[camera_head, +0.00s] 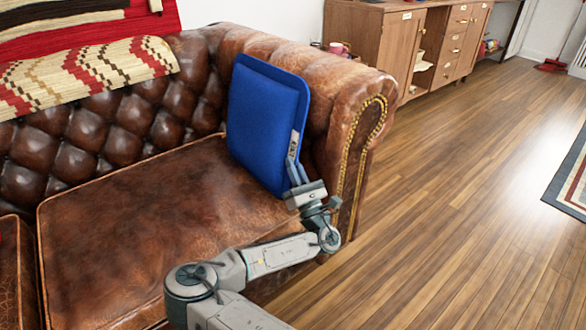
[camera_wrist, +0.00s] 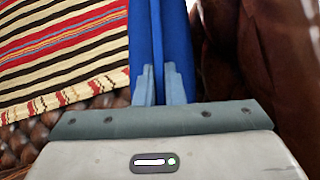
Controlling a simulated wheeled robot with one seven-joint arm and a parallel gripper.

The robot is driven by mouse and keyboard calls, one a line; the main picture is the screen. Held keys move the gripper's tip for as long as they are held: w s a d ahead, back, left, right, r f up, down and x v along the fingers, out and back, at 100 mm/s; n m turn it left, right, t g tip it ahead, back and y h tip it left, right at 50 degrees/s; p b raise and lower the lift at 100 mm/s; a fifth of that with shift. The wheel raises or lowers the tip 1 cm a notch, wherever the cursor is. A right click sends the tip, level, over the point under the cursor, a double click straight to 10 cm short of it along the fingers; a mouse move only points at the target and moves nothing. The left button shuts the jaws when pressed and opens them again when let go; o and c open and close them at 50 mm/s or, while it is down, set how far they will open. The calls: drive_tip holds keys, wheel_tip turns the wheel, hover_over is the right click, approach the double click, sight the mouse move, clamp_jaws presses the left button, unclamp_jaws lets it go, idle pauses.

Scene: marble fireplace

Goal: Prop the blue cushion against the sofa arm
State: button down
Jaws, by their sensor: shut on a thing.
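The blue cushion (camera_head: 263,120) stands nearly upright on the sofa seat, leaning a little towards the sofa arm (camera_head: 340,90). The sofa arm is rolled brown leather with brass studs on its front. My gripper (camera_head: 296,168) is at the cushion's lower front edge, shut on it. In the wrist view, the cushion (camera_wrist: 178,40) runs up between my gripper's fingers (camera_wrist: 160,85), its edge pinched by them. The cushion's side facing the sofa arm is hidden. I cannot tell whether it touches the arm all along.
The brown leather seat (camera_head: 150,230) is clear to the left of the cushion. A striped blanket (camera_head: 90,75) hangs over the tufted backrest. A wooden cabinet (camera_head: 385,45) stands behind the sofa arm. Bare wooden floor (camera_head: 450,190) lies to the right.

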drive_tip(key=shift+w+d+r, duration=0.1)
drive_tip(key=shift+w+d, duration=0.1)
drive_tip(key=shift+d, duration=0.05)
drive_tip(key=c, duration=1.5)
unclamp_jaws()
drive_tip(key=shift+o, duration=0.2)
drive_tip(key=shift+s+d, duration=0.1)
drive_tip(key=s+d+f+b, duration=0.2)
drive_tip(key=s+d, duration=0.2)
drive_tip(key=s, duration=0.3)
drive_tip(key=shift+d+f, duration=0.15)
drive_tip(key=shift+d, duration=0.2)
drive_tip(key=shift+d, duration=0.1)
